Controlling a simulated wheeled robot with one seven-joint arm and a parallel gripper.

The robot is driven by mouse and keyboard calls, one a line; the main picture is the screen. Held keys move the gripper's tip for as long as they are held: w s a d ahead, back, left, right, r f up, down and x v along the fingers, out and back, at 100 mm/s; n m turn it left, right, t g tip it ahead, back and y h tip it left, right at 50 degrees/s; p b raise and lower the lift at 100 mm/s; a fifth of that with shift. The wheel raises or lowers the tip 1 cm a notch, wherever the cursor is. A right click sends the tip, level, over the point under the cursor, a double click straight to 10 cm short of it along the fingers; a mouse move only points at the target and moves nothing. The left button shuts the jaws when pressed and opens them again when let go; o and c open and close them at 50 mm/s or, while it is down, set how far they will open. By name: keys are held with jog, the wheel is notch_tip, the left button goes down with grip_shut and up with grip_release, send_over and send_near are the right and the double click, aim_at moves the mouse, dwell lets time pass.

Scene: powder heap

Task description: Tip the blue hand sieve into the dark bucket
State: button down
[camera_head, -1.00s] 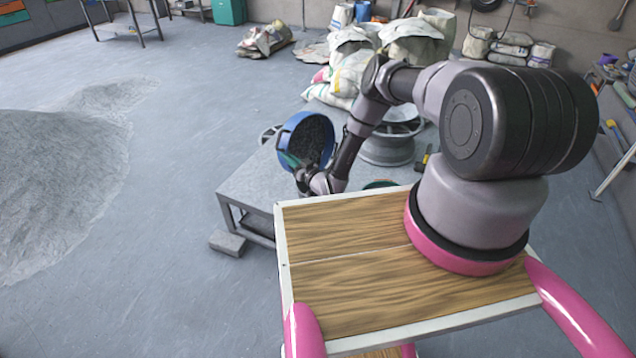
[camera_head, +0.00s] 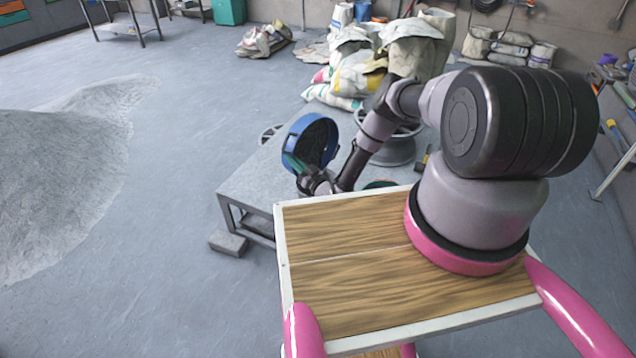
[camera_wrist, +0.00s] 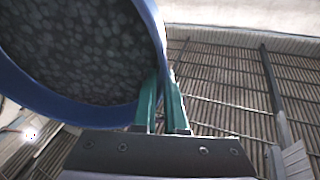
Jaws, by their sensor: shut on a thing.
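The blue hand sieve (camera_head: 291,132) is held up on its side above the grey low table, its open face turned toward the right and its inside dark. In the wrist view the sieve's blue rim (camera_wrist: 70,113) curves round many dark grey lumps. My gripper (camera_head: 292,163) is shut on the sieve's edge; its green fingers also show in the wrist view (camera_wrist: 163,95). A green rim (camera_head: 380,184) shows just past the wooden deck, mostly hidden. I cannot tell whether it belongs to the dark bucket, which I do not clearly see.
The grey low table (camera_head: 240,182) stands beyond my deck, with a grey block (camera_head: 228,243) at its foot. A metal wheel rim (camera_head: 398,152) lies behind my arm. Full sacks (camera_head: 355,75) stand at the back. A grey powder heap (camera_head: 55,190) fills the left; floor between is clear.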

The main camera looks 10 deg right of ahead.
dwell(0.3)
jog(key=shift+s+f+t+y, duration=0.25)
jog(key=shift+s+t, duration=0.1)
jog(key=shift+s, duration=0.3)
jog(key=shift+s+f+t+y, duration=0.1)
jog(key=shift+s+t+y, duration=0.2)
jog(key=shift+s, duration=0.35)
jog(key=shift+s+d+f+t+y, duration=0.15)
jog(key=shift+s+d+t+y, duration=0.05)
jog(key=shift+s+d+t, duration=0.2)
jog(key=shift+s+d+f+t+y, duration=0.15)
jog(key=shift+s+d+t, duration=0.1)
jog(key=shift+s+t, duration=0.2)
dwell(1.0)
